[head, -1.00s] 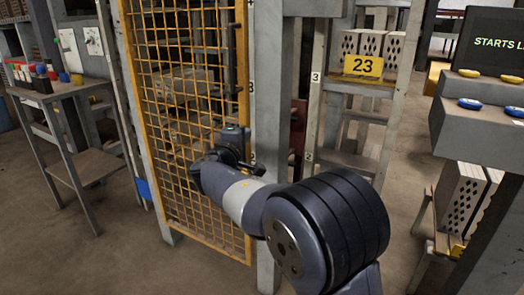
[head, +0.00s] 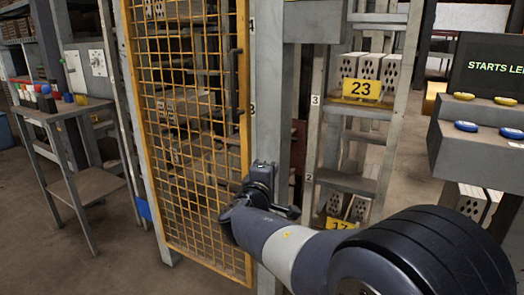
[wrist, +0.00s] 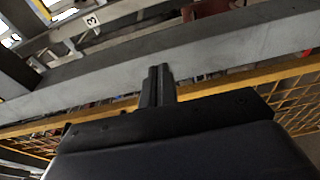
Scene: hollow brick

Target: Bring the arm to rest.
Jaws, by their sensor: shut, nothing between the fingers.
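My gripper (wrist: 160,72) shows in the wrist view with its two dark fingers together and nothing between them. In the head view my arm reaches in from the lower right. Its wrist end stands in front of the grey post at the right edge of the yellow mesh door (head: 190,130). The fingers are hard to make out there. In the wrist view the grey post (wrist: 220,50) crosses behind the fingertips, and the yellow door frame (wrist: 255,78) runs below it. I cannot tell the gap between fingers and post.
A rack with hollow bricks and a yellow "23" sign (head: 361,90) stands right of the post. A console (head: 480,150) with yellow and blue buttons is at the right. A small table (head: 70,110) with coloured items is at the left. Bare floor lies at lower left.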

